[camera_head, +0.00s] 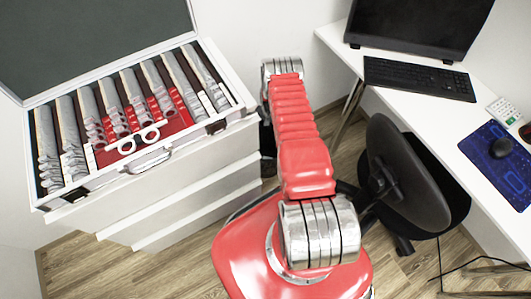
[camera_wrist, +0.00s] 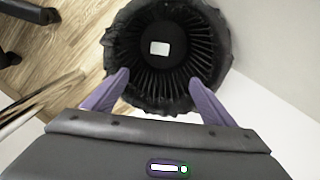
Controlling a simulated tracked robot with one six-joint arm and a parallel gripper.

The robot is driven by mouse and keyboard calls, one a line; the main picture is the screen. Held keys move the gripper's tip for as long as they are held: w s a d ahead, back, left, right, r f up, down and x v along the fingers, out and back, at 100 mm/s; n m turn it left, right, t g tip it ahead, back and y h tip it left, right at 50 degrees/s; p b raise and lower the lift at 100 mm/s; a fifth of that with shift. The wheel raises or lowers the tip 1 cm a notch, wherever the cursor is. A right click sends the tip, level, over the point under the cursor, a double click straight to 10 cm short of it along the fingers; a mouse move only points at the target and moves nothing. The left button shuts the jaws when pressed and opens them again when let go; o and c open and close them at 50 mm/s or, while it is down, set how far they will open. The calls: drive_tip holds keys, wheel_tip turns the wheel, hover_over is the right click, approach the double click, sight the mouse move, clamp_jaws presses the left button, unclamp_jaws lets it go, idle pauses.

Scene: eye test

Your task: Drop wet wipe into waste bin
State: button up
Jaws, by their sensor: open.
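The waste bin (camera_wrist: 196,72) is black and round with ribbed inner walls and a crumpled black liner over its rim. It fills the upper middle of the wrist view, seen from above. A small white rectangle, which looks like the wet wipe (camera_wrist: 159,48), lies inside on the dark bottom, apart from my fingers. My gripper (camera_wrist: 158,82) is open and empty, its two purple fingers spread over the near part of the bin. In the head view my gripper is hidden behind my red arm, and I cannot make out the bin clearly.
An open lens case (camera_head: 140,160) stands on a white drawer cabinet (camera_head: 190,185) at left. At right are a white desk (camera_head: 440,115) with a keyboard (camera_head: 420,78), monitor and mouse, and a black chair (camera_head: 405,175). A white wall (camera_wrist: 270,60) is right of the bin.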

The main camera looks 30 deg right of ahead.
wheel_tip(320, 180, up, 11)
drive_tip(key=shift+r, duration=0.15)
idle(0.5)
idle(0.9)
